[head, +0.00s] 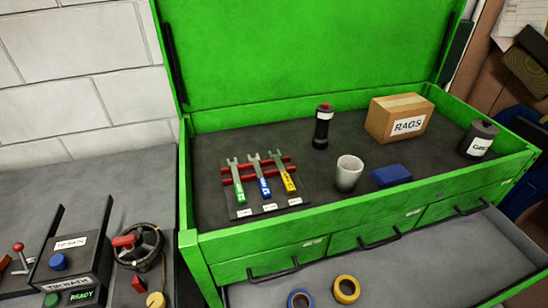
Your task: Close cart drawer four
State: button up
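A green tool cart (350,221) stands with its lid up. Below its top tray is a row of three shut drawers with dark handles: left (252,263), middle (345,238) and right (455,207). Beneath them a wide grey-lined drawer (430,268) is pulled out towards me. No drawer number is readable. A blue tape ring (291,299) and a yellow tape ring (335,290) lie in the open drawer. Its front edge is mostly out of frame. My gripper is not in view.
The cart top holds wrenches on a red rack (282,161), a dark bottle (322,128), a white cup (348,176), a blue block (391,175), a rags box (398,118) and a dark can (478,140). Left stand a tip bath unit (75,262) and a handwheel (137,247).

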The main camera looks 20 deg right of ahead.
aim_at(482, 259)
jog(key=k+l+z, duration=0.5)
jog(key=k+l, duration=0.25)
